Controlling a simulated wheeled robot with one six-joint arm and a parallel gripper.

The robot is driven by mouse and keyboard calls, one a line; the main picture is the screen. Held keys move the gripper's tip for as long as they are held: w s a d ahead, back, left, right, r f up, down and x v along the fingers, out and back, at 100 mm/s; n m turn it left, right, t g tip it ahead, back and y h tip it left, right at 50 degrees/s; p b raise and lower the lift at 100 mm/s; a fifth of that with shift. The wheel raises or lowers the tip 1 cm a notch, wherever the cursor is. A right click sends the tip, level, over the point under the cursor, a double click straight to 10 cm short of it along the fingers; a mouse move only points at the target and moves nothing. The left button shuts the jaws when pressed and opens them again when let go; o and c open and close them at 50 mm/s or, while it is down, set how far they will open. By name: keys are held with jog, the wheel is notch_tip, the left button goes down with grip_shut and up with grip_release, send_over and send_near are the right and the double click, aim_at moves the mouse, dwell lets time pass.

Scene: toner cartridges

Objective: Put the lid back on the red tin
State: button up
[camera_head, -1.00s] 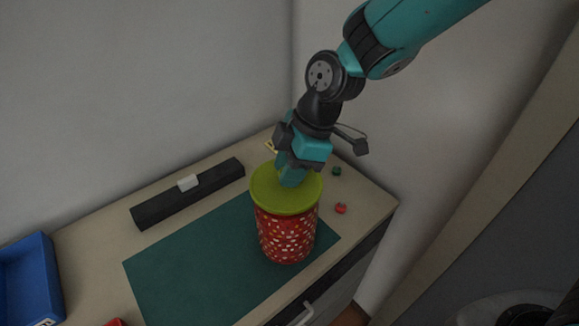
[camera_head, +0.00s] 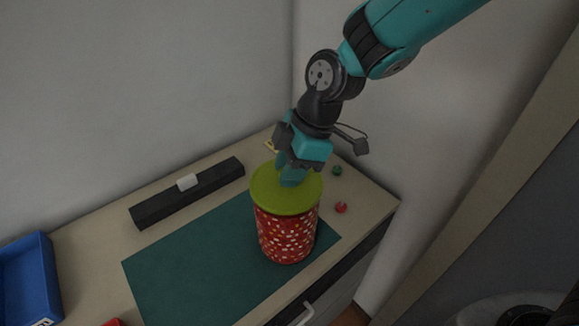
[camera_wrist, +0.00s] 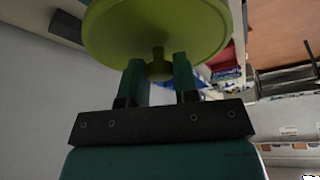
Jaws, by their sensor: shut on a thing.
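The red tin (camera_head: 287,238) with pale spots stands upright on the dark green mat (camera_head: 200,268). The yellow-green round lid (camera_head: 278,202) is over the tin's top and hides its opening. It looks roughly level and centred, but I cannot tell whether it rests fully on the rim. My gripper (camera_head: 291,180) points down at the middle of the lid. In the wrist view the lid (camera_wrist: 155,28) fills the top, and my gripper's two fingers (camera_wrist: 160,70) are shut on its knob (camera_wrist: 158,66).
A blue bin (camera_head: 30,280) is at the left edge. A small red piece (camera_head: 341,208) and a small green piece (camera_head: 337,171) lie right of the tin. The mat left of the tin is clear.

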dwell(0.3)
jog(key=o, duration=1.5)
jog(key=shift+c, duration=0.2)
jog(key=shift+r, duration=0.1)
jog(key=shift+r+p, duration=2.5)
jog(key=shift+r, duration=0.95)
grip_shut()
